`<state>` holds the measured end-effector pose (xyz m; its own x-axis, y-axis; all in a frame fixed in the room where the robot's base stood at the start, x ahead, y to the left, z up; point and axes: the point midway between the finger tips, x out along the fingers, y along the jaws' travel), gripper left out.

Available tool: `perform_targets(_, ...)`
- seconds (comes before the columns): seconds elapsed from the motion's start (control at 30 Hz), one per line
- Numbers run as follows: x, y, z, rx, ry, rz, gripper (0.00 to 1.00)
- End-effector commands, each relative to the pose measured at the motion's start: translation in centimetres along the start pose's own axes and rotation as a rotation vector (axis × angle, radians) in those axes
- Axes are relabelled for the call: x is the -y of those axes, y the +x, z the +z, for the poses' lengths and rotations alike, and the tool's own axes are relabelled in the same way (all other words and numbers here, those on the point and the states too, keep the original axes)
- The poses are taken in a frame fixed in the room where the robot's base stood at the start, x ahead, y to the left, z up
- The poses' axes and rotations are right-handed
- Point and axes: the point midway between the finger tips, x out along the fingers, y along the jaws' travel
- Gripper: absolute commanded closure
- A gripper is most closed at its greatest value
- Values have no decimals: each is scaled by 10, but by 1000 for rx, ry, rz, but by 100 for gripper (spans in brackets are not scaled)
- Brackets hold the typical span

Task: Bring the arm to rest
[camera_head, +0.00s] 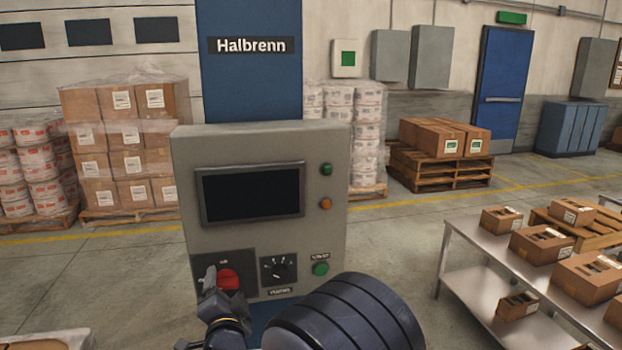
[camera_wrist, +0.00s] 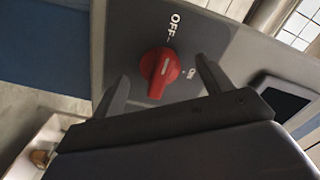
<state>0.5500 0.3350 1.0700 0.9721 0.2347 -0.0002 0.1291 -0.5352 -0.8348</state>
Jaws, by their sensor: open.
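My gripper (camera_head: 212,285) is in front of the lower left of a grey control box (camera_head: 260,147) in the head view. In the wrist view its two dark fingers (camera_wrist: 162,68) stand apart, one on each side of a red rotary knob (camera_wrist: 160,72). No contact with the knob can be made out. The knob's white line points roughly towards the OFF label, with ON to its right. In the head view my gripper partly hides the red knob (camera_head: 230,278). My dark arm link covers the bottom centre.
The box also has a dark screen (camera_head: 251,194), a black dial (camera_head: 278,269) and a green button (camera_head: 320,269). A blue column (camera_head: 250,85) rises behind it. A steel table (camera_head: 462,252) with cartons stands at the right. Open floor lies between.

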Motion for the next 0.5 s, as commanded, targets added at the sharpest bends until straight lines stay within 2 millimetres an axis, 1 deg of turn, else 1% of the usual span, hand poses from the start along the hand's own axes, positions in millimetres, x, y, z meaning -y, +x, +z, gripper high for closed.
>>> perform_targets(0.07,1,0,-1,0,55,1,25)
perform_targets(0.1,0,-11,2,2,51,-3,25)
perform_targets(0.3,-1,-52,2,2,48,-2,25)
perform_targets(0.5,0,-85,2,1,46,-1,25)
